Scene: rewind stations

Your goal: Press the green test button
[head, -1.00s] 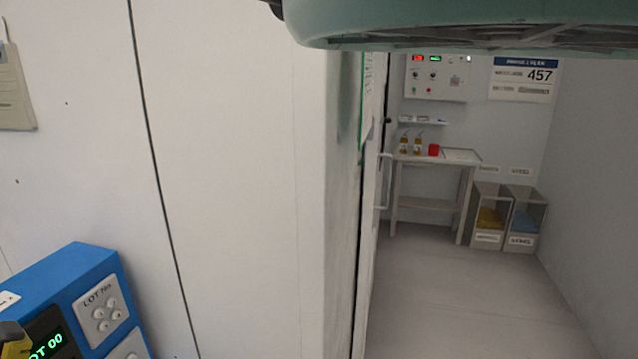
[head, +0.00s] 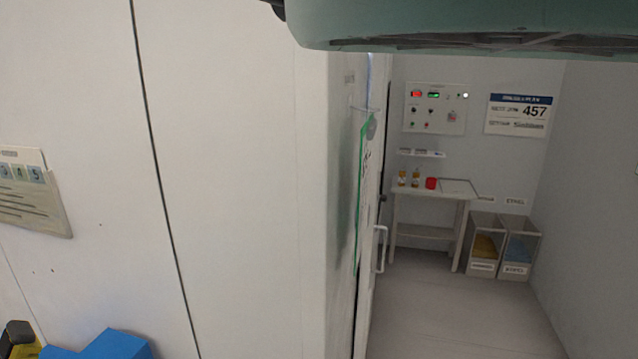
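In the head view, a pale control panel (head: 435,108) hangs on the far wall of the room at the right. It carries a lit red display, a lit green display (head: 433,94), a small white light and several small knobs or buttons. The panel is well away, beyond the opening.
A white wall edge and door (head: 368,215) with a handle stand at the left of the opening. A small table (head: 424,232) with bottles and a red cup stands under the panel. Bins (head: 517,245) stand beside it. A blue box (head: 115,345) is at lower left. Grey floor (head: 440,310) is clear.

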